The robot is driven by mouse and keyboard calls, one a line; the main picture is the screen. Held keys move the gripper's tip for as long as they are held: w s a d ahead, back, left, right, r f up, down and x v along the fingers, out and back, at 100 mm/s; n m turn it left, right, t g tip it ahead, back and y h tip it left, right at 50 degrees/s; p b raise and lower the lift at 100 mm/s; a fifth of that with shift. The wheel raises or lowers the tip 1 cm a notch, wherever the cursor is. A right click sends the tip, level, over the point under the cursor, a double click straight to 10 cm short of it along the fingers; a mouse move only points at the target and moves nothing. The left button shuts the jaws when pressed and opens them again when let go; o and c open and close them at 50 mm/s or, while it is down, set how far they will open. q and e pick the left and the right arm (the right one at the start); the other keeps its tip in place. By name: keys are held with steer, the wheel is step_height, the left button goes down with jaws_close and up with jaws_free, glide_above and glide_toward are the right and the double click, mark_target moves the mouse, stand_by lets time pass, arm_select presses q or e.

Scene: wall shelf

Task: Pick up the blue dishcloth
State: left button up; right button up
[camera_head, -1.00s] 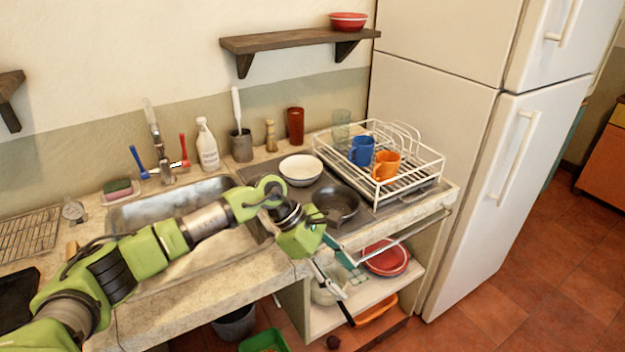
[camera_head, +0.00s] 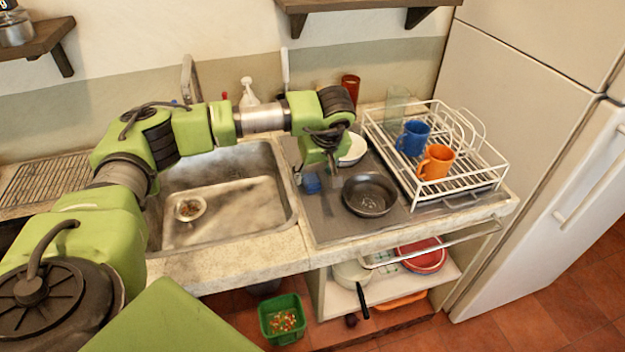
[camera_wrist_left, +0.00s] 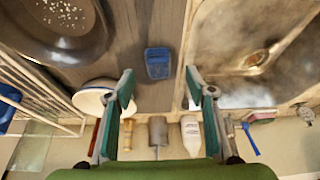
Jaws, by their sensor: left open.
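The blue dishcloth (camera_head: 312,183) is a small, folded-looking piece on the grey drainboard, just right of the sink basin. In the left wrist view, the dishcloth (camera_wrist_left: 158,64) lies near the picture's middle, ahead of the gap between the fingers and apart from them. My left gripper (camera_head: 326,168) points down over the drainboard, close to the dishcloth in the head view. In the left wrist view, its two teal-padded fingers (camera_wrist_left: 159,88) are spread with nothing between them. The arm hides part of the counter behind. My right gripper is not in view.
A dark pan (camera_head: 369,196) sits right of the cloth, with a white bowl (camera_head: 353,150) behind it. A wire dish rack (camera_head: 480,170) holds blue and orange mugs (camera_head: 436,163). The sink basin (camera_head: 235,208) is open at left. A wall shelf (camera_head: 350,5) hangs above.

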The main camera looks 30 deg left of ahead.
mark_target(312, 180)
arm_select(q)
steer(key=shift+w+f, duration=0.1)
steer(key=shift+f, duration=0.2)
steer(key=shift+w+a+f+p, duration=0.25)
steer(key=shift+a+f+p, duration=0.1)
steer(key=shift+f+p, duration=0.2)
steer(key=p+x, duration=0.1)
steer(key=x, duration=0.2)
steer(key=shift+w+a+f, duration=0.15)
steer(key=shift+w, duration=0.05)
steer(key=shift+f, duration=0.2)
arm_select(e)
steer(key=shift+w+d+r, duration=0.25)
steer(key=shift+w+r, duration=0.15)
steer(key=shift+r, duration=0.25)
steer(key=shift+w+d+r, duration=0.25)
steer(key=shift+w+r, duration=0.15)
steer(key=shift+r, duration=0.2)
arm_select(q)
steer(key=c, duration=1.1)
